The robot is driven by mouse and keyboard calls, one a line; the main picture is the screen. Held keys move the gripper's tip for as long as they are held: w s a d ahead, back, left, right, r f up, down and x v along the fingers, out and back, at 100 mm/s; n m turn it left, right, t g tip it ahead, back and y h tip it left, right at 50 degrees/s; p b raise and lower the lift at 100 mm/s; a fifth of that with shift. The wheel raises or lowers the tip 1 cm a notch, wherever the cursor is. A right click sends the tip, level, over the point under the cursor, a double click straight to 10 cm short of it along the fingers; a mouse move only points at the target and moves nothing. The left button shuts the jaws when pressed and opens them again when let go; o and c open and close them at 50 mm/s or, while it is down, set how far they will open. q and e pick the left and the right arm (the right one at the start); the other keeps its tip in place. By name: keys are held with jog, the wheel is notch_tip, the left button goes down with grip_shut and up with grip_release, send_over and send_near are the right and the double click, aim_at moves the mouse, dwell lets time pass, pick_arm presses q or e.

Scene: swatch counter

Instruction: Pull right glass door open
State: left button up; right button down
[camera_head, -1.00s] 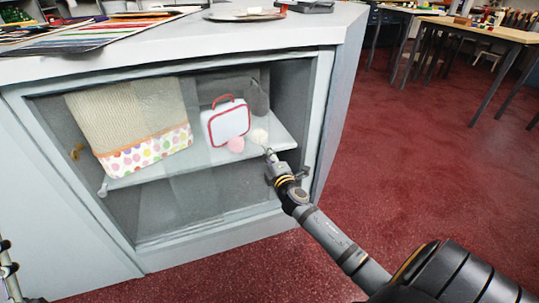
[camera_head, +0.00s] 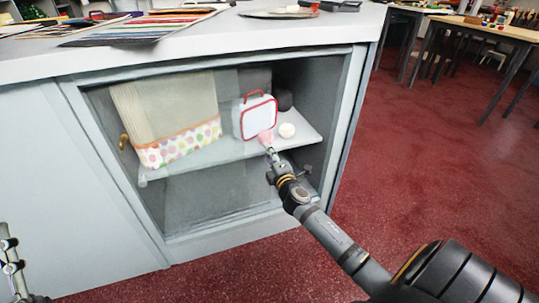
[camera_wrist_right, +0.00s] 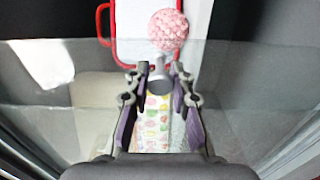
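The glass-fronted cabinet (camera_head: 355,120) stands ahead under the counter. The right glass door (camera_wrist_right: 235,85) is a clear pane whose edge crosses the wrist view; in the head view its outline is faint. A small grey knob (camera_wrist_right: 160,84) is on the pane near that edge. My right gripper (camera_head: 270,153) is at the knob; in the wrist view its fingers (camera_wrist_right: 160,90) close on both sides of it. The right end of the cabinet opening looks clear of glass.
Inside, on the shelf (camera_head: 235,150), are a patterned cloth bag (camera_head: 165,110), a white red-edged case (camera_head: 258,118), a pink ball (camera_wrist_right: 168,30), a white ball (camera_head: 287,130) and a dark item (camera_head: 284,100). A brass-coloured knob (camera_head: 124,141) is at left. Red floor is free at right.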

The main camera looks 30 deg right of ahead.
jog(key=c, duration=1.1)
grip_release()
jog(key=shift+c, duration=0.2)
jog(key=shift+s, duration=0.15)
jog(key=v, duration=1.1)
jog(key=shift+s, duration=0.4)
jog(key=shift+a, duration=0.15)
